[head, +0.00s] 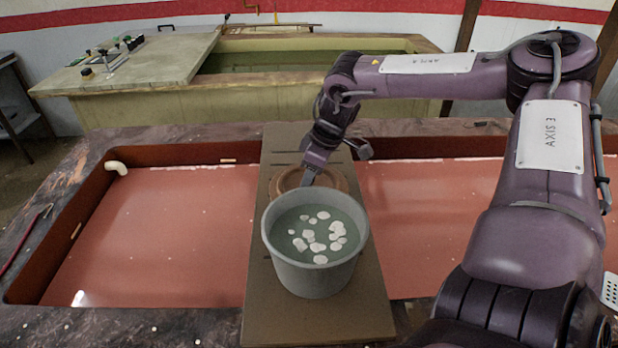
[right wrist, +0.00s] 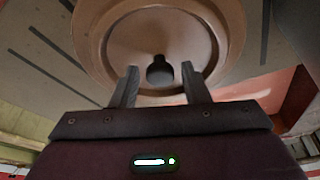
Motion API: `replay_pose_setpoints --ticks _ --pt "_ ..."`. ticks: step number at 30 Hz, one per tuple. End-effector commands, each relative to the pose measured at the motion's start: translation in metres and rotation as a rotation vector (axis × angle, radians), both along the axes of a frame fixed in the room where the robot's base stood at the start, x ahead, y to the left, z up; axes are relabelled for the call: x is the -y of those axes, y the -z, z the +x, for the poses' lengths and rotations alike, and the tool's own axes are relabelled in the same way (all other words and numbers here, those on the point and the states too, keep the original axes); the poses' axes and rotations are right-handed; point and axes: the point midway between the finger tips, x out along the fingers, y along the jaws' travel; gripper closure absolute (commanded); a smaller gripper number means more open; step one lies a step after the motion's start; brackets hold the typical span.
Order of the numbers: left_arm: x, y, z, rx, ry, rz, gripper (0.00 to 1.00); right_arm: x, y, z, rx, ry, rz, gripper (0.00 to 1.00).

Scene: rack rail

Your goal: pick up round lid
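The round lid (head: 284,183) is brown and lies flat on the board behind the grey bucket. In the right wrist view the lid (right wrist: 205,32) fills the top middle, with a dark knob (right wrist: 159,72) near its centre. My right gripper (head: 309,178) reaches down over the lid. In the right wrist view its two fingers (right wrist: 160,78) are apart, one on each side of the knob, with gaps between them and it. The bucket hides the lid's near edge in the head view. My left gripper is not in view.
The grey bucket (head: 315,277) holds greenish liquid with several pale floating pieces. It stands on a brown board (head: 262,305) laid across a red-lined basin (head: 160,235). A pale tank with a worktop (head: 150,62) stands behind.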

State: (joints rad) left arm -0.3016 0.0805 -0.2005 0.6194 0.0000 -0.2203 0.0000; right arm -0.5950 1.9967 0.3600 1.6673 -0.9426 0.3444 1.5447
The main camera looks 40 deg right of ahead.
Motion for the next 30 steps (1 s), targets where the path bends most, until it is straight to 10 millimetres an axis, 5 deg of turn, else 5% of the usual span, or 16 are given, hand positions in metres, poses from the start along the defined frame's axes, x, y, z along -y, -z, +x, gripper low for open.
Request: replay_pose_setpoints --ticks 9,23,30 --pt "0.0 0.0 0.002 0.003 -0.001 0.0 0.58 0.0 0.0 0.0 0.0 0.0 0.0 1.0" --pt "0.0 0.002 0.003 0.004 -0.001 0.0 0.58 0.0 -0.011 0.001 0.004 -0.003 0.0 1.0" --pt "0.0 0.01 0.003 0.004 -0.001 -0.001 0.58 0.0 -0.059 0.002 0.01 -0.003 -0.003 1.0"
